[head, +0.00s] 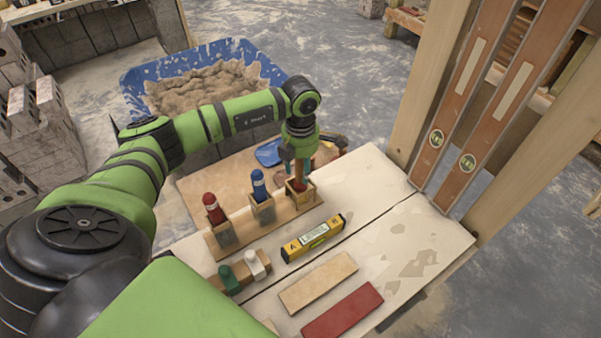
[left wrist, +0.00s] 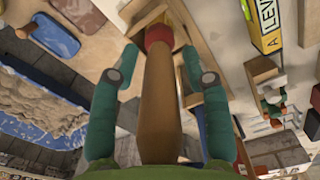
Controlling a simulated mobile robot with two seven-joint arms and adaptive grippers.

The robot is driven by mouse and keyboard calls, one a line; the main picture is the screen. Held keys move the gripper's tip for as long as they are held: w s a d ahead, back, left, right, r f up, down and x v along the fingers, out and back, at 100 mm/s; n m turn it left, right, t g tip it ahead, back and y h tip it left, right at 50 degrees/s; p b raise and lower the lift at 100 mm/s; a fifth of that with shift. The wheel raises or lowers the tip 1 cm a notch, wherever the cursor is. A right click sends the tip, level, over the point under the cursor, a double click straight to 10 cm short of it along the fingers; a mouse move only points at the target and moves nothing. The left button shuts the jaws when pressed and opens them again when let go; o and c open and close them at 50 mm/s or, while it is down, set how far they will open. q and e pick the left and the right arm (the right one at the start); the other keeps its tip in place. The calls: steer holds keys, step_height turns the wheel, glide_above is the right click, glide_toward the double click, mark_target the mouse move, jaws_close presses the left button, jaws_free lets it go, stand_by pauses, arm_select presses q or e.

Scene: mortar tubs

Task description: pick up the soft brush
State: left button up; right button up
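A brush with a brown wooden handle (left wrist: 160,105) and a red collar (left wrist: 157,37) stands in the right-hand wooden holder (head: 299,197) of a rack. Its bristles are hidden, so I cannot tell if they are soft. My left gripper (head: 300,169) is above that holder, pointing down. In the left wrist view its two teal fingers (left wrist: 159,66) are spread on either side of the handle, with a visible gap on both sides. The rack's other holders hold a blue-topped item (head: 259,185) and a red-topped item (head: 213,208). My right gripper is not in view.
A yellow level (head: 313,238), a tan block (head: 318,282) and a red block (head: 342,311) lie on the board. Green (head: 229,279) and white (head: 255,265) pieces are near its left edge. A blue mortar tub (head: 133,83) stands behind. Wooden posts rise at right.

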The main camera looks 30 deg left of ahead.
arm_select(q)
jaws_close()
steer(key=shift+r, duration=0.1)
step_height(320, 180, up, 10)
steer(key=shift+b, duration=0.65)
steer(key=shift+c, duration=1.8)
jaws_free()
jaws_close()
